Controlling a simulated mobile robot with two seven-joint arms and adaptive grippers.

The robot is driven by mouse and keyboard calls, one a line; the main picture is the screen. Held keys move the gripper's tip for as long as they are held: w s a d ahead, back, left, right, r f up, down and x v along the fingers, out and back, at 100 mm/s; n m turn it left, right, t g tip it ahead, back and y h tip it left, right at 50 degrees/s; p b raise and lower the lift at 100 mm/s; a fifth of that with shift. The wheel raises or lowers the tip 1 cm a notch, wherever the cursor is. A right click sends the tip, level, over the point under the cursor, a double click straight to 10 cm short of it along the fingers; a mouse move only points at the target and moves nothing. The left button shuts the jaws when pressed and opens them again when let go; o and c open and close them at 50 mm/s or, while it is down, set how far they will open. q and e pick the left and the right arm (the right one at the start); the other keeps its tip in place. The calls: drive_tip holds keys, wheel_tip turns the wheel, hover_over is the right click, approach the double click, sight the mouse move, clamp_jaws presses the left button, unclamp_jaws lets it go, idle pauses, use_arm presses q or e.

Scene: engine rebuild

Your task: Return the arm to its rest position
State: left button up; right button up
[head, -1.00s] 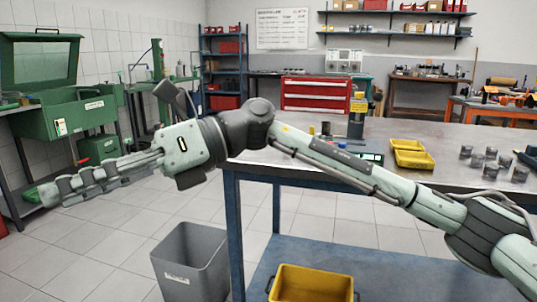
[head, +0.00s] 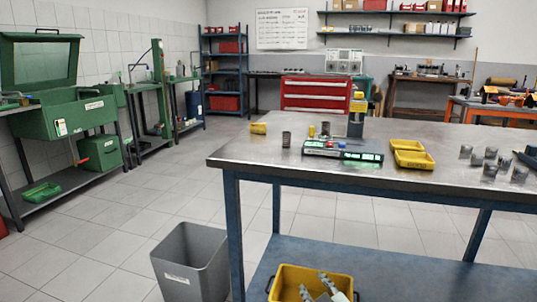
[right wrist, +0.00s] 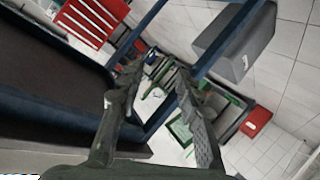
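My right gripper (head: 316,287) shows at the bottom edge of the head view, low in front of the workbench. Only its finger ends are visible there. In the right wrist view its two fingers (right wrist: 158,100) stand apart with nothing between them, so it is open and empty. The rest of the right arm is out of the head view. My left gripper is in neither view now.
The steel workbench (head: 300,185) carries a scale (head: 343,150), yellow trays (head: 413,160) and several metal cylinders (head: 489,172). A yellow crate (head: 288,272) sits on its lower shelf, overlapped by my fingers. A grey bin (head: 190,262) stands left of it.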

drive_tip(key=s+d+f+m+g+h, duration=0.1)
drive_tip(key=s+d+f+m+g, duration=0.2)
drive_tip(key=s+f, duration=0.35)
drive_tip(key=s+d+f+m+g+h, duration=0.1)
drive_tip(key=s+d+f+g, duration=0.1)
drive_tip(key=s+d+f, duration=0.5)
drive_tip(key=s+d+f+m+g, duration=0.1)
drive_tip(key=s+d+f+g, duration=0.1)
drive_tip(key=s+f, duration=0.3)
drive_tip(key=s+d+f+m+g+h, duration=0.1)
drive_tip(key=s+d+f+g, duration=0.2)
drive_tip(key=s, duration=0.9)
wheel_tip(320, 180, down, 3)
drive_tip(key=shift+s+d+r+g, duration=0.1)
drive_tip(key=shift+s+d+g, duration=0.05)
drive_tip(key=shift+s+g, duration=0.25)
